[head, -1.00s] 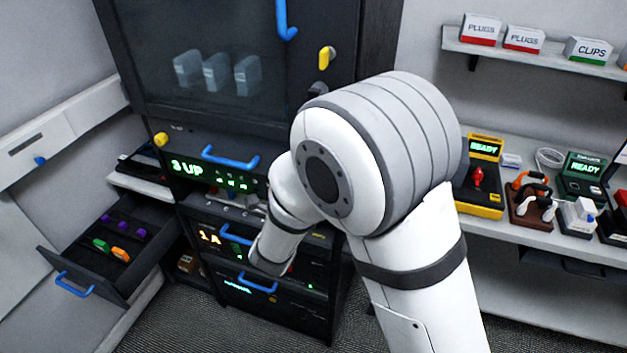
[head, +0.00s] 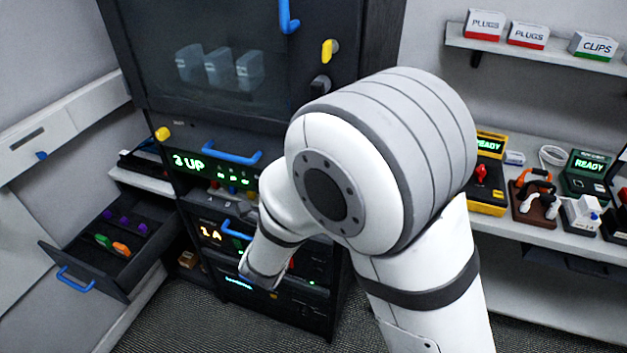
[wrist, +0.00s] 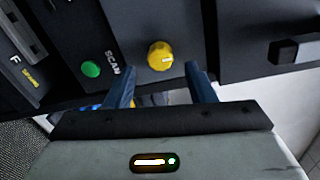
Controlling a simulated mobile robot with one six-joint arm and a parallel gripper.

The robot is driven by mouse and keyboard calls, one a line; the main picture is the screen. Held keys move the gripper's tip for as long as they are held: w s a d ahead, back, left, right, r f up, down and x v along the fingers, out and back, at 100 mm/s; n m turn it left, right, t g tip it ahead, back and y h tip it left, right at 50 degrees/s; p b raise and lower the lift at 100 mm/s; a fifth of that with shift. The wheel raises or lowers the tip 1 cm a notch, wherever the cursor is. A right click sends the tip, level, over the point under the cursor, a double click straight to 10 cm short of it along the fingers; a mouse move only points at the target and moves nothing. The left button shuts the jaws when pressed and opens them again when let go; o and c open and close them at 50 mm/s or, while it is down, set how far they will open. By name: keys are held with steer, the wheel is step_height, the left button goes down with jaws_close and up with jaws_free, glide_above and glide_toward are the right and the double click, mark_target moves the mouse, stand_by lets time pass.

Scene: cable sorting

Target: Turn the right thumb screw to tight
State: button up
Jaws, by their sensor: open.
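A round yellow knob (wrist: 160,56) with a pale mark sits on a dark panel in the wrist view, beside the word SCAN. It looks like a thumb screw. My gripper (wrist: 161,75) is open, with its two blue-grey fingers apart and nothing between them. The knob shows just beyond the gap between the fingertips, apart from both. Another yellow knob (head: 162,133) is at the left of the dark rack (head: 350,60) in the head view. My arm covers the right side of the rack's lower panels there, and the fingers are hidden.
A green button (wrist: 91,69) is left of the knob in the wrist view. A dark block (wrist: 297,51) juts out at the right. In the head view, blue handles (head: 232,157) cross the rack front. An open drawer (head: 125,268) with several colored plugs stands at the left.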

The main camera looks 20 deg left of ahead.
steer(key=s, duration=0.4)
steer(key=shift+s+a+r, duration=0.1)
steer(key=shift+a, duration=0.05)
